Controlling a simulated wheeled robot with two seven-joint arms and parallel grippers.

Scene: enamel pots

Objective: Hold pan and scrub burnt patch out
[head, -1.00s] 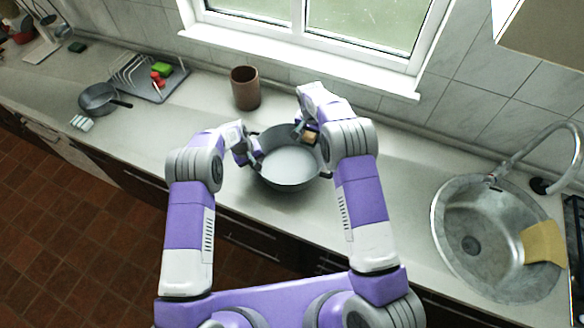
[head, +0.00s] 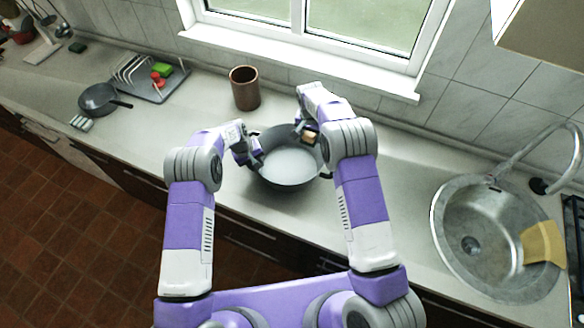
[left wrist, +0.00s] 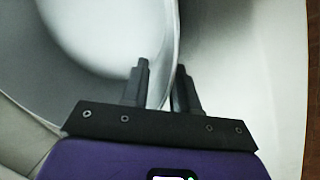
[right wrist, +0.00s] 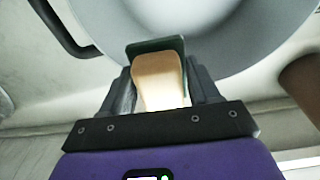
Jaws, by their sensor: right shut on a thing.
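A dark grey pan (head: 287,178) with a pale inside stands on the counter between my arms. It also shows in the left wrist view (left wrist: 85,35) and the right wrist view (right wrist: 215,50). My left gripper (left wrist: 162,80) has its fingers apart on either side of the pan's rim, one inside and one outside, with a gap visible. My right gripper (right wrist: 163,85) is shut on a scrubber (right wrist: 158,78) with a tan handle and a dark green pad, at the pan's far right side. I cannot make out a burnt patch; contact between pad and pan is unclear.
A brown cup (head: 245,88) stands behind the pan. A dish rack (head: 135,78) and a small dark frying pan (head: 98,98) are to the left. The sink (head: 455,225), with a yellow cloth (head: 543,243) over its edge, is at right. The counter between pan and sink is clear.

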